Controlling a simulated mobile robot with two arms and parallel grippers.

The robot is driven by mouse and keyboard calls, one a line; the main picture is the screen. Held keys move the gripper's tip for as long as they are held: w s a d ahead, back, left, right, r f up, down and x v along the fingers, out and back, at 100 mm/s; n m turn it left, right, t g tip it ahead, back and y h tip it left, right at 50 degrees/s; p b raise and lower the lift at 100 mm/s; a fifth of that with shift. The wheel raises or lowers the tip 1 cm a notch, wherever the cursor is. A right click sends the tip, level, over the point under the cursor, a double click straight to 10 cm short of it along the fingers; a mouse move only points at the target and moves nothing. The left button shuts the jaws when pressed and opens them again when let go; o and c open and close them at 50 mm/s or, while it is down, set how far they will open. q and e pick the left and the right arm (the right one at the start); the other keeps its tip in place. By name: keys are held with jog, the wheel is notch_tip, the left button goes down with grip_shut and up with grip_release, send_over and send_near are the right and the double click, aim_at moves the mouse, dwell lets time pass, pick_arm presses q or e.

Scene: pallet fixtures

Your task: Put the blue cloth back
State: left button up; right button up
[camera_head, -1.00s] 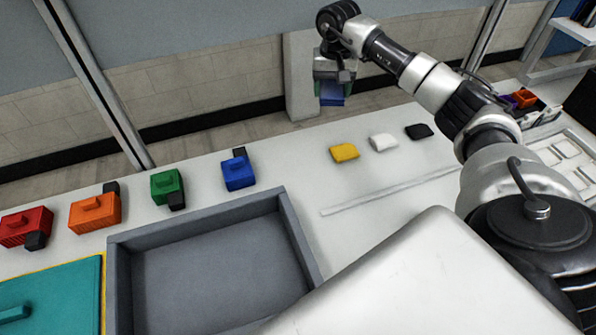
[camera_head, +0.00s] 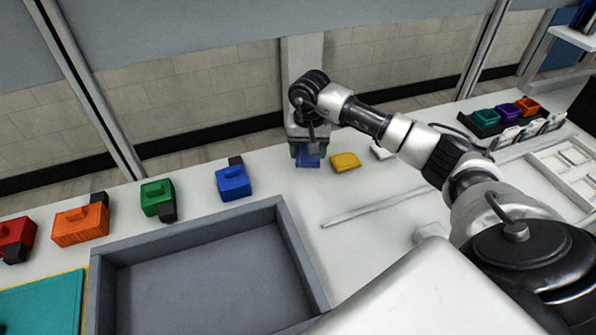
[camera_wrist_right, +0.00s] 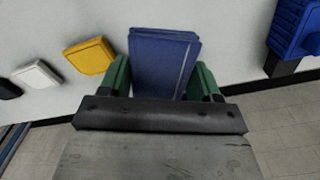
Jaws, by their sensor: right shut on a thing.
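The blue cloth (camera_head: 309,160) is a small folded pad held in my right gripper (camera_head: 307,150). In the right wrist view the blue cloth (camera_wrist_right: 163,62) lies between the two green fingertips of my right gripper (camera_wrist_right: 163,80), which is shut on it. The cloth is at the far part of the white table, just left of the yellow cloth (camera_head: 345,162). I cannot tell whether it touches the tabletop. My left gripper is not in view.
A white cloth (camera_head: 382,152) lies right of the yellow one, partly behind my arm. A blue block (camera_head: 233,182), green block (camera_head: 157,196) and orange block (camera_head: 80,225) stand to the left. A grey tray (camera_head: 185,232) is in front. Small colored containers (camera_head: 507,111) sit at far right.

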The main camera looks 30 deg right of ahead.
aim_at(298, 182)
jog(key=a, duration=0.1)
jog(key=a+f, duration=0.1)
jog(key=a, duration=0.1)
jog(key=shift+s+f+p, duration=0.35)
jog(key=shift+s, duration=0.05)
jog(key=shift+s+a+f, duration=0.1)
jog(key=shift+a+f, duration=0.2)
jog(key=shift+f, duration=0.1)
notch_tip(298, 182, down, 3)
jog(key=shift+f+p, duration=0.1)
jog(key=shift+p, duration=0.55)
jog(key=shift+f, duration=0.3)
jog(key=shift+f, duration=0.1)
jog(key=shift+f+b, duration=0.15)
jog(key=shift+b, duration=0.15)
jog(key=o, duration=0.9)
